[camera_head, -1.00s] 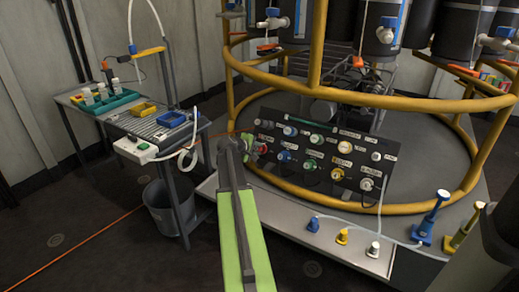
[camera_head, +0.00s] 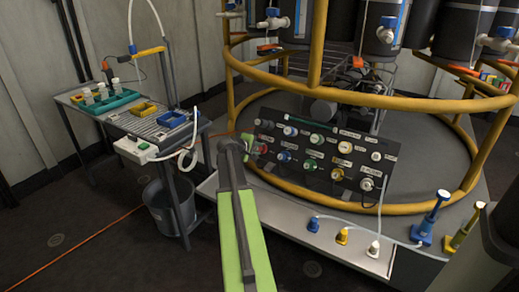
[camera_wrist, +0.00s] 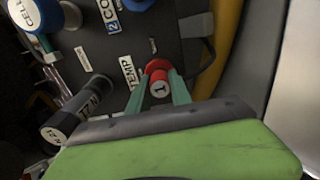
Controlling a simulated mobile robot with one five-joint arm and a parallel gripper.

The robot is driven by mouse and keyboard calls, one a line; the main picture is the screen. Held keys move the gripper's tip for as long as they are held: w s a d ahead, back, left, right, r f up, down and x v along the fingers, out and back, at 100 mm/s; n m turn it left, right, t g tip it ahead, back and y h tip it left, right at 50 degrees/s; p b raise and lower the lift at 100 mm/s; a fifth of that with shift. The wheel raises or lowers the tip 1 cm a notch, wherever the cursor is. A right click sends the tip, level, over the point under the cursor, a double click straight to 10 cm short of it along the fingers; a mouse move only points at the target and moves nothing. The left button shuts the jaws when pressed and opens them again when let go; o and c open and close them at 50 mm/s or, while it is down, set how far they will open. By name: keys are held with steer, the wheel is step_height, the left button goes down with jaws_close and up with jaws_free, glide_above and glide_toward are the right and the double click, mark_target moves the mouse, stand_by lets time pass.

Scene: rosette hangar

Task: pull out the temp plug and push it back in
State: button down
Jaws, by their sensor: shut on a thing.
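The temp plug (camera_wrist: 160,88) is a red cylinder with a white end face marked "1". In the wrist view it stands at a red socket on the dark panel, beside the white TEMP label (camera_wrist: 129,73). My gripper (camera_wrist: 163,92) is shut on the plug, one green finger on each side. I cannot tell how deep the plug sits. In the head view my gripper (camera_head: 254,151) is at the panel's left end, where the red socket (camera_head: 263,149) shows and the plug is mostly hidden.
The panel (camera_head: 325,172) bears several other coloured plugs and knobs. A grey plug (camera_wrist: 75,115) sticks out left of my gripper in the wrist view. A bench (camera_head: 150,125) with trays and a bin (camera_head: 165,205) are at left.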

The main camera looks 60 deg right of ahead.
mark_target(256, 149)
steer(key=shift+a, duration=0.1)
steer(key=shift+p+v, duration=1.65)
steer(key=shift+v, duration=1.3)
steer(key=shift+b+x, duration=0.55)
steer(key=shift+x, duration=0.3)
steer(key=shift+b+x, duration=0.7)
steer(key=shift+x, duration=0.85)
steer(key=shift+d+f, duration=0.15)
steer(key=shift+d, duration=0.2)
